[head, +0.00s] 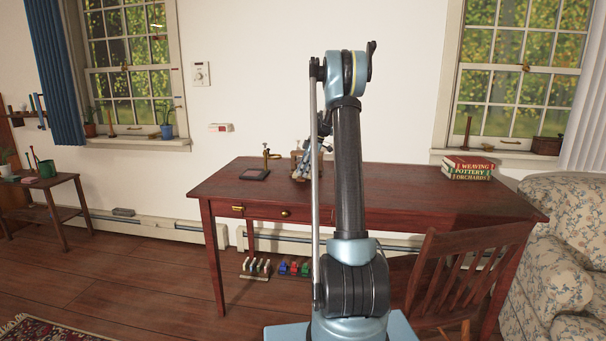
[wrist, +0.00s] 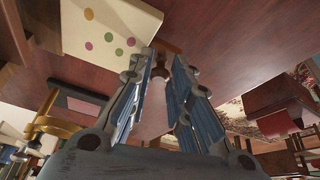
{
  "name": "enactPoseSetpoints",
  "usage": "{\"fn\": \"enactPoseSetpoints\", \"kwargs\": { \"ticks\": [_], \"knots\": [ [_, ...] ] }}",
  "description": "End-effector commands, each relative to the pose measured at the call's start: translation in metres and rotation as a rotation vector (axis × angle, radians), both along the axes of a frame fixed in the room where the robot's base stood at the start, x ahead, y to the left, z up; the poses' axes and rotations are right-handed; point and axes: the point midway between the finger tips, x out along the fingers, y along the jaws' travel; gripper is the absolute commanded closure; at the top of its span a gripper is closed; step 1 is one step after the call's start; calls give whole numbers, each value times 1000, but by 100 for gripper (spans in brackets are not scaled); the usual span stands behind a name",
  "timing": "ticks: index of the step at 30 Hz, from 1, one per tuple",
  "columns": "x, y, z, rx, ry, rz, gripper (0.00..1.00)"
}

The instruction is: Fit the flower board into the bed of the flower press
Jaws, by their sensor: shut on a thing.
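The flower board (wrist: 100,28) is a cream panel with pink, green and yellow dots, at the upper left of the wrist view. My gripper (wrist: 168,58) is shut on a small brown piece at the board's edge, which looks like its grip. The flower press (head: 254,175) lies on the desk, left of my gripper (head: 306,168) in the head view. It has a dark frame, a paler bed and an upright brass post. In the wrist view the press (wrist: 84,104) shows at the left, apart from the board. My arm and fingers hide part of the contact.
The red-brown desk (head: 410,190) is mostly clear to the right of my arm, up to a stack of books (head: 468,168). A wooden chair (head: 450,265) stands at its front right, beside a floral sofa (head: 560,235). Coloured items (head: 293,268) lie under the desk.

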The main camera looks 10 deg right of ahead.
Motion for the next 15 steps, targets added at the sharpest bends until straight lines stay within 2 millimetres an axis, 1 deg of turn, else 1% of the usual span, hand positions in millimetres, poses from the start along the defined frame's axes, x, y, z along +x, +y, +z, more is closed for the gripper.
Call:
{"fn": "enactPoseSetpoints", "kwargs": {
  "ticks": [8,15],
  "knots": [
    [1,0,0,0,0,0,100],
    [6,-2,0,0,0,0,100]
  ]
}}
